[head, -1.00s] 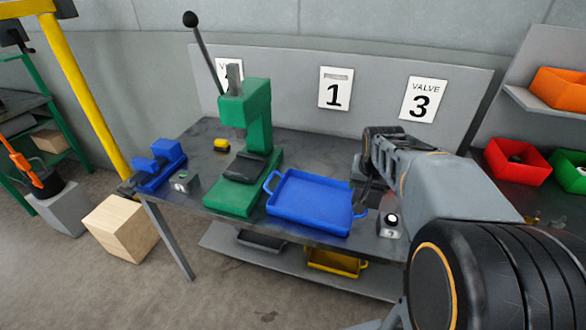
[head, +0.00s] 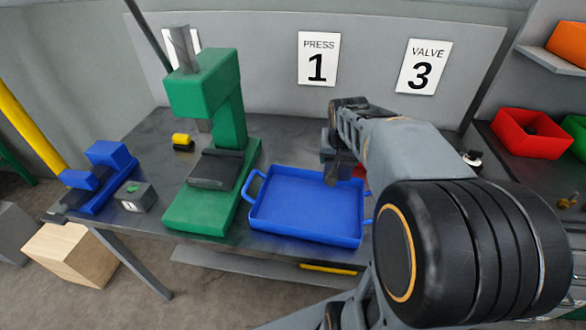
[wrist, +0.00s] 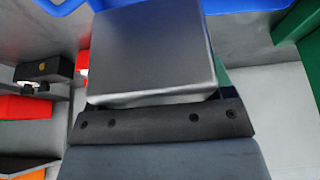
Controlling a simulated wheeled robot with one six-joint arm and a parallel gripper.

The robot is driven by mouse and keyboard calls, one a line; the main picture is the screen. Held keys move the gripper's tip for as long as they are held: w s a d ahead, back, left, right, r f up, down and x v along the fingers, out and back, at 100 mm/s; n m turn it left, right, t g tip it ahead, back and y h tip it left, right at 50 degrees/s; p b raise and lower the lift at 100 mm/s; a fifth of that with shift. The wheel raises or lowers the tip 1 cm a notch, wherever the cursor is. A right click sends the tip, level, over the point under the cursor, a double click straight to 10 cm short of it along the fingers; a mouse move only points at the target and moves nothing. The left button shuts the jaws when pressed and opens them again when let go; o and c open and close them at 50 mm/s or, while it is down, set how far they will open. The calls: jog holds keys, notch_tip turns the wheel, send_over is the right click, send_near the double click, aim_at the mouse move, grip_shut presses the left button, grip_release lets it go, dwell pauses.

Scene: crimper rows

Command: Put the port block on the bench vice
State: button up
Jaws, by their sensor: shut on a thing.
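The port block appears to be the plain grey metallic block (wrist: 150,50) in the wrist view. My gripper (wrist: 155,105) is shut on it; the dark finger bar crosses the block's near edge. In the head view my gripper (head: 335,168) is over the right back part of the blue tray, and my arm mostly hides the block. The blue bench vice (head: 106,172) is at the left end of the bench, well apart from my gripper. Its jaws look empty.
A green press (head: 222,110) stands between the vice and the blue tray (head: 305,234). A small grey box with a green light (head: 134,196) is just right of the vice. A yellow-topped item (head: 181,140) lies behind. A red bin (head: 530,133) is at right.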

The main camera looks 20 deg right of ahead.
jog(key=w+d+f, duration=0.1)
jog(key=w+f, duration=0.1)
jog(key=w, duration=0.2)
jog(key=w+d+f+p, duration=0.1)
jog(key=w+f, duration=0.2)
jog(key=w+d+f+p, duration=0.1)
jog(key=w+d+f, duration=0.1)
jog(key=w+f, duration=0.1)
jog(key=shift+w, duration=0.85)
jog(key=shift+w+p+x, duration=0.2)
jog(key=shift+p+x, duration=0.2)
jog(key=shift+x, duration=0.55)
jog(key=shift+w+f, duration=0.15)
jog(key=shift+f, duration=1.35)
jog(key=shift+f, duration=0.1)
jog(key=shift+f, duration=0.15)
jog(key=o, duration=1.7)
